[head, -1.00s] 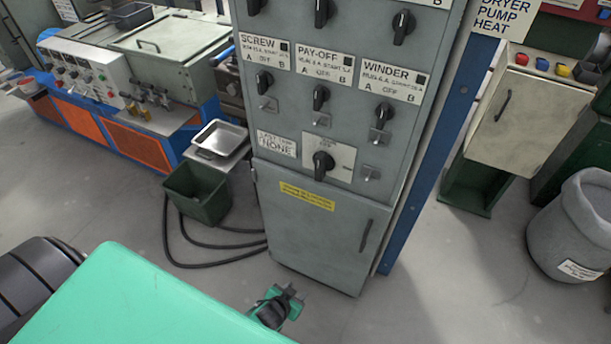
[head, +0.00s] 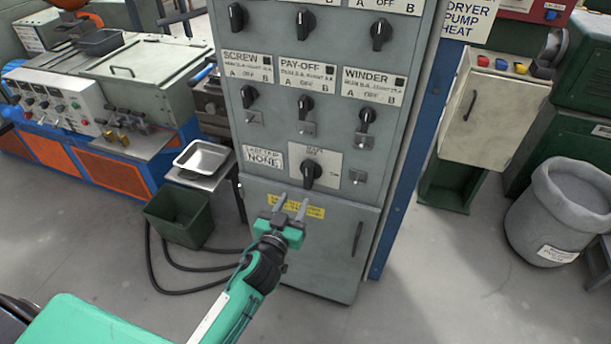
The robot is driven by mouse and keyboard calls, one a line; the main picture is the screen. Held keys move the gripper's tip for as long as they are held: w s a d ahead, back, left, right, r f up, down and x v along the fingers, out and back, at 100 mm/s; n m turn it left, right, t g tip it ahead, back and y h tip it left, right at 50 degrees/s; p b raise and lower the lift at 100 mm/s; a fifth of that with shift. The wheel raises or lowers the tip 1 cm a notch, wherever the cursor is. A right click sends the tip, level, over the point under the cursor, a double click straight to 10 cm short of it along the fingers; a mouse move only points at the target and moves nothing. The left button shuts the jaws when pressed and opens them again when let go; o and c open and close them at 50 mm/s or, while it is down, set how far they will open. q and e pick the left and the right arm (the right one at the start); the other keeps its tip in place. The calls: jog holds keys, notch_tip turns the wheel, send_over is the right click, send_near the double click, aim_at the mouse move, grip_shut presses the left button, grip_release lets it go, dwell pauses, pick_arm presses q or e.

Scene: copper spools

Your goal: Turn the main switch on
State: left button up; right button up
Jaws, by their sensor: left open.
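The main switch (head: 312,175) is a black rotary knob on a pale square plate, low on the grey control cabinet (head: 300,235). Its handle points roughly straight down. My left gripper (head: 291,203) is open and empty, its two fingers pointing up toward the knob. The fingertips show just below the knob, in front of the yellow label (head: 314,211); I cannot tell how far they are from the cabinet face. My right gripper is not in view.
Other rotary knobs, such as the winder knob (head: 367,117), and small toggles sit close above and beside the main switch. A green bin (head: 180,217) and black cables lie at left. A grey barrel (head: 560,215) stands at right.

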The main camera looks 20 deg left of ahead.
aim_at(307, 177)
pick_arm(q)
jog(key=w+p, duration=0.1)
jog(key=w, duration=0.9)
jog(key=shift+w+d+p, duration=0.2)
jog(key=shift+p, duration=0.1)
grip_shut()
